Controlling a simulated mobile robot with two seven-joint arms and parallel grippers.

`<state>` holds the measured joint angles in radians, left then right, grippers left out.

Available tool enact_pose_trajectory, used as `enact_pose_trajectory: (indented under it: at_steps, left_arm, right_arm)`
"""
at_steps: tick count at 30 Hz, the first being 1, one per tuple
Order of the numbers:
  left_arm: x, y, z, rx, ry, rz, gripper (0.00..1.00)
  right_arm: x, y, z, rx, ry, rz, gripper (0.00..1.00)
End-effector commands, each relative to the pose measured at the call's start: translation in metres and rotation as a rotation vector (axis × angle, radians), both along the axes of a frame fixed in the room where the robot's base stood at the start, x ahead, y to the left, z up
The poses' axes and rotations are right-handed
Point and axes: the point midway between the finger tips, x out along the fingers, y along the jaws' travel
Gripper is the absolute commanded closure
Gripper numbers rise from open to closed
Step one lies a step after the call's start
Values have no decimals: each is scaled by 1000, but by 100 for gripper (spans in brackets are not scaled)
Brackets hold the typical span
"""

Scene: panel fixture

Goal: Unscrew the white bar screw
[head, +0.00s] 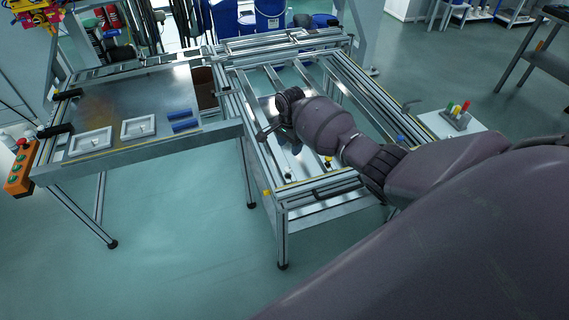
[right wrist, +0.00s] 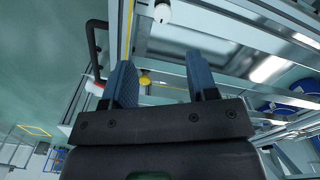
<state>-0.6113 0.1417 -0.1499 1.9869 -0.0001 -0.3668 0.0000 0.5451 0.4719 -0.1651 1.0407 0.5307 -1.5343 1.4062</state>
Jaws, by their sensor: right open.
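My right gripper (head: 272,124) reaches over the aluminium panel frame in the head view. In the right wrist view my right gripper (right wrist: 162,72) is open, its two blue fingers apart with nothing held between them. A white cylindrical knob (right wrist: 162,12) shows at the top of the right wrist view, beyond the fingertips and apart from them. A white end piece (right wrist: 94,87) beside a black curved bar shows left of the fingers. I cannot tell which of these is the white bar screw. It is not clear in the head view. My left gripper is not in view.
The panel frame (head: 360,95) has rails and cross bars under my right arm. A yellow knob (right wrist: 144,79) shows between the fingers, farther off. A metal table (head: 150,95) with two white trays stands left. A side stand (head: 437,124) with coloured handles is right. Open floor lies in front.

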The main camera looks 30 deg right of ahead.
Motion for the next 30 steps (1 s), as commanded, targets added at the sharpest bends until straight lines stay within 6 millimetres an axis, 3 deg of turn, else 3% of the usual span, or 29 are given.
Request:
enact_pose_trajectory:
  at_steps: [5,18,24,30]
  left_arm:
    - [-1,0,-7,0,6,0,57]
    - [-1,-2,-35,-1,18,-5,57]
    - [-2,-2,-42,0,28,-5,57]
    - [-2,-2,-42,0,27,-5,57]
  right_arm:
    - [0,1,-18,0,2,-3,47]
    - [0,1,-91,1,1,-1,47]
    - [0,1,-105,0,-2,0,47]
    - [1,1,-107,0,-4,1,47]
